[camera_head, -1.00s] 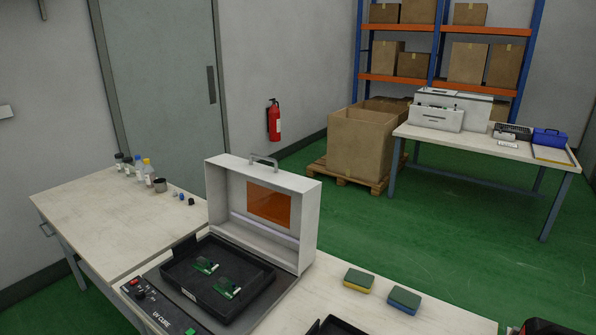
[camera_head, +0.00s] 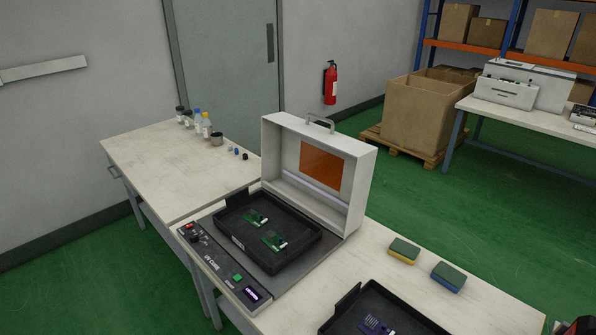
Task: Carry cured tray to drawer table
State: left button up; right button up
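A black tray (camera_head: 288,258) with two green circuit boards (camera_head: 262,228) lies on the base of the UV cure box. The box's white lid (camera_head: 358,190) stands open behind it, and its control panel (camera_head: 215,262) faces the front left. Neither gripper can be made out; a dark and red shape at the bottom right corner is too cut off to name.
A second black tray (camera_head: 345,310) with a purple board is cut off at the bottom. Two sponges (camera_head: 404,250) lie on the bench. Bottles and small caps (camera_head: 206,126) line the left table's back edge. Green floor (camera_head: 60,290) is clear at the left.

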aim_at(181, 177)
jog(key=z, duration=0.3)
jog(key=i+j+z, duration=0.1)
jog(key=j+z, duration=0.3)
jog(key=j, duration=0.15)
jog(key=j+z, duration=0.4)
jog(key=j, duration=0.15)
